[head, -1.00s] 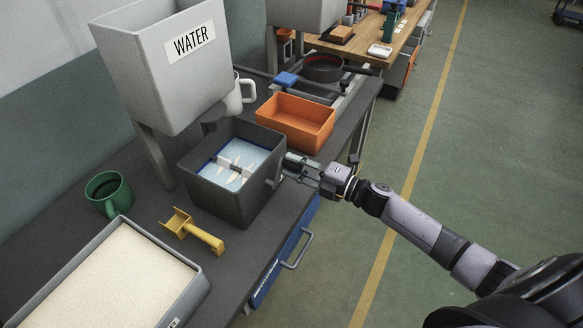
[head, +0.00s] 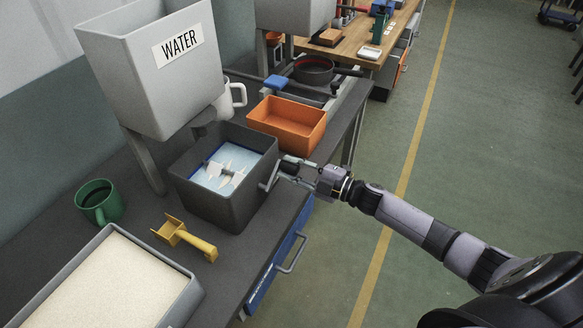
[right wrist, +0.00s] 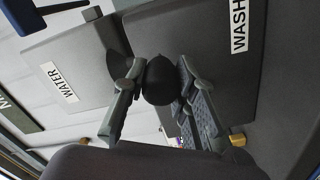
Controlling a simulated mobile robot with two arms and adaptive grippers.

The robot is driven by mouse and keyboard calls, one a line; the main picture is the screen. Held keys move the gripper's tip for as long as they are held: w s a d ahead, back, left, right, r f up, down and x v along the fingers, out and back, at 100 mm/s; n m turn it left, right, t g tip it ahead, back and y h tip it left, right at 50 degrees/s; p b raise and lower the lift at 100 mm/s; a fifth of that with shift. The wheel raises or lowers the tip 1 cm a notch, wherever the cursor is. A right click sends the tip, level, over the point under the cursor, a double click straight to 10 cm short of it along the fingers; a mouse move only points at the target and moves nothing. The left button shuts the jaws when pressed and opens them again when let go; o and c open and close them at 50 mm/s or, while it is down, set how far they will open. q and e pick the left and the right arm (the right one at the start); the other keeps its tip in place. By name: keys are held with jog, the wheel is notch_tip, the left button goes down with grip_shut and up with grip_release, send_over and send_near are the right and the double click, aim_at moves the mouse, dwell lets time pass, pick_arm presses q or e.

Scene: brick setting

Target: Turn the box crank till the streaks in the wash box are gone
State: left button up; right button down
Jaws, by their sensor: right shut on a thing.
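The dark grey wash box (head: 215,202) stands on the bench and holds pale blue water (head: 237,157). Whitish streaks (head: 240,178) show in the water around a light paddle (head: 222,172). The crank (head: 271,179) is on the box's right side. My right gripper (head: 291,167) is shut on the crank's knob. In the right wrist view the fingers of my right gripper (right wrist: 158,90) close around the round black knob (right wrist: 158,78), with the wash box (right wrist: 195,45) behind. My left gripper is not in view.
A grey WATER hopper (head: 140,85) stands behind the box. An orange bin (head: 290,137), green mug (head: 100,202), yellow scoop (head: 185,237) and a tray of pale granules (head: 180,305) surround it.

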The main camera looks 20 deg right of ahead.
jog(key=c, duration=1.3)
grip_release()
jog(key=v, duration=1.2)
